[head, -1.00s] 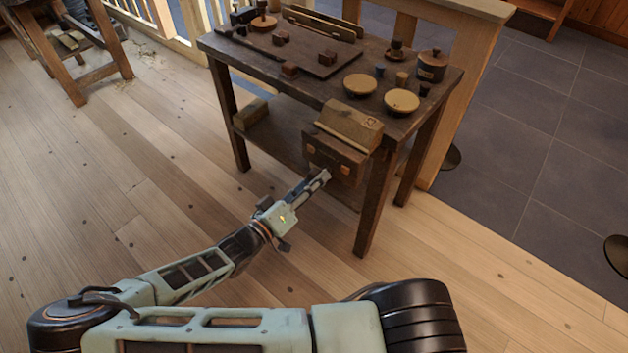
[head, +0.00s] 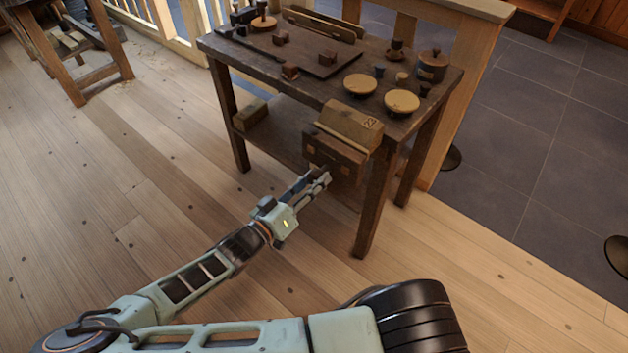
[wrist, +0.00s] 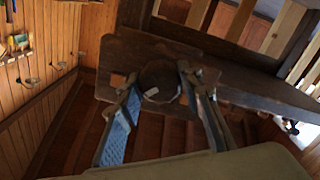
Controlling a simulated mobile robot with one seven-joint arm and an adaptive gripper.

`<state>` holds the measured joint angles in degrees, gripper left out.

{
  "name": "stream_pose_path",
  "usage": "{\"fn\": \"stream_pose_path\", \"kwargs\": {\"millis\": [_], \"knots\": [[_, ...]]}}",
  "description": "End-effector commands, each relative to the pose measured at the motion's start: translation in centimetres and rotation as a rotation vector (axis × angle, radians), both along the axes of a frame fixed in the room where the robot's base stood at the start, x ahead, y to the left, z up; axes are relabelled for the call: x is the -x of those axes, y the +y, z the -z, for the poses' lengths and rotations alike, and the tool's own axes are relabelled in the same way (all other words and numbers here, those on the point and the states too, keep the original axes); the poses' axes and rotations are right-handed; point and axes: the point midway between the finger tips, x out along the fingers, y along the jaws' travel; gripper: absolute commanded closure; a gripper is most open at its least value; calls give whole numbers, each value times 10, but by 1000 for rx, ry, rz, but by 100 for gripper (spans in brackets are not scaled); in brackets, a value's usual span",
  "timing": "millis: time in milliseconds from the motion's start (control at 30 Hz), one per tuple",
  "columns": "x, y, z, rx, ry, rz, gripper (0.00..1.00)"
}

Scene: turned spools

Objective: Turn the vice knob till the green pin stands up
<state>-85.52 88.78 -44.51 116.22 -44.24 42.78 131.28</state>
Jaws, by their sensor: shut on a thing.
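The vice (head: 335,152) is a dark wooden jaw on the front edge of the workbench, with a pale wooden block (head: 350,122) above it. In the wrist view, the vice jaw (wrist: 185,108) lies behind a dark round knob (wrist: 160,80) with a small pale mark on its face. My gripper (wrist: 160,86) is shut on the knob, one finger on each side. In the head view, my gripper (head: 322,176) reaches the vice front from the lower left and hides the knob. I cannot make out the green pin in either view.
The workbench top (head: 330,88) holds small turned pieces, two round pale discs (head: 402,101) and a lidded pot (head: 432,66). A bench leg (head: 375,200) stands just right of my gripper. The wooden floor (head: 150,190) to the left is clear.

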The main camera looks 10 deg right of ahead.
Motion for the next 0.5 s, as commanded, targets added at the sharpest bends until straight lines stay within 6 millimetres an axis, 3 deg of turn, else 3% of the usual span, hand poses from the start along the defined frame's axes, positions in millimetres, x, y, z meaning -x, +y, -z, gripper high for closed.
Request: {"fn": "stream_pose_path", "kwargs": {"millis": [200,500], "knots": [[0,2,2,-3,4,-4,49],[1,3,1,-1,2,-3,49]]}}
